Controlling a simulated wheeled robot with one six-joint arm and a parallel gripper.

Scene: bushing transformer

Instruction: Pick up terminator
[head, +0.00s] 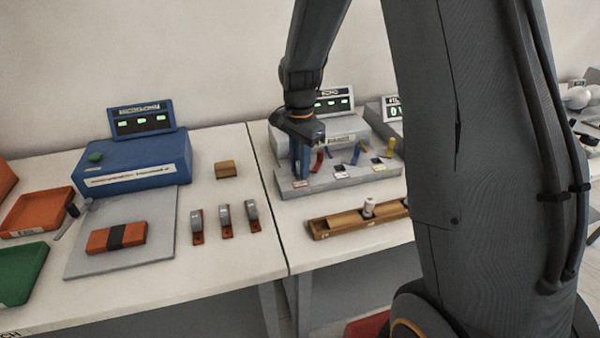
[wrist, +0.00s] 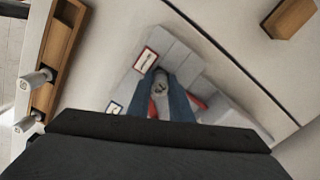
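My gripper (head: 300,172) has its blue fingers pointing down over the left part of the grey stepped stand. In the wrist view my gripper (wrist: 161,88) has a finger on each side of a small grey round-ended piece (wrist: 160,83), which may be the terminator. The piece fills most of the gap, but I cannot tell whether the fingers press on it. In the head view the fingers hide it. Red parts (wrist: 196,101) show just behind the right finger in the wrist view.
The stand (head: 340,179) also holds red, blue and yellow pieces on its right. A wooden rack (head: 337,228) with a white cylinder (head: 368,207) lies in front. A blue instrument (head: 135,162) and a wooden block (head: 225,169) are on the left table.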

